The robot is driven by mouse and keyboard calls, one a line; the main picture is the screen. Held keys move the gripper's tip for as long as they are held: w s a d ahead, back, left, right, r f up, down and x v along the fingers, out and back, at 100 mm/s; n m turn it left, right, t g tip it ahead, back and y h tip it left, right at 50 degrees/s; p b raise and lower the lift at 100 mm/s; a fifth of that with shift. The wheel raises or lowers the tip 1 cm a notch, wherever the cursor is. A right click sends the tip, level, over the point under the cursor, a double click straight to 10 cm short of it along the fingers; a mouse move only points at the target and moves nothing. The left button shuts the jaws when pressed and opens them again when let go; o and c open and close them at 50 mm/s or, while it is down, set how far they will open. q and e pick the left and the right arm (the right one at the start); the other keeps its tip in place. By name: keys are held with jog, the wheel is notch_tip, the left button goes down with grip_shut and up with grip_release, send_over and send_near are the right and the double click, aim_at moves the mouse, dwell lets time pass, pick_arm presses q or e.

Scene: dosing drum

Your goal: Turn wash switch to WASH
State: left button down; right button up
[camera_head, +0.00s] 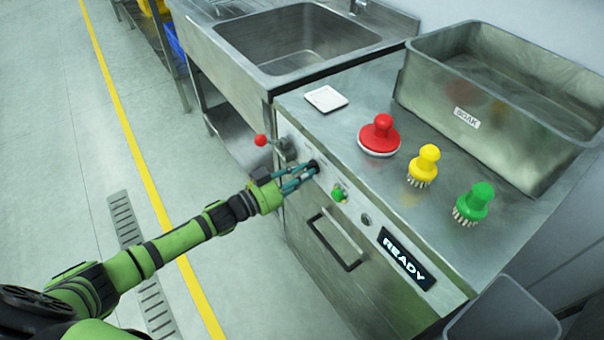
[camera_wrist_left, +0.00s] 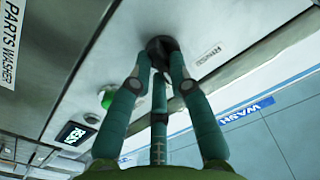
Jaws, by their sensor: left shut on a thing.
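The wash switch looks to be the dark round knob (camera_head: 314,164) on the front panel of the steel washer. It also shows in the left wrist view (camera_wrist_left: 162,45), with a small label beside it that is hard to read. My left gripper (camera_head: 306,172) reaches the panel from the left, and its teal fingers are shut around the knob. The fingers cover part of it, so I cannot tell its setting. My right gripper is not in view.
A red-balled lever (camera_head: 261,140) and a green button (camera_head: 338,193) flank the knob. A READY display (camera_head: 406,259) and a drawer handle (camera_head: 335,240) are on the front. Red, yellow and green brushes and a SOAK basin (camera_head: 541,147) stand on top. The floor at left is clear.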

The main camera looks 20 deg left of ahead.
pick_arm(q)
jog(key=shift+m, duration=1.1)
jog(key=c, duration=1.1)
grip_release()
jog(key=shift+c, duration=0.2)
jog(key=v, duration=1.2)
jog(key=shift+f, duration=0.1)
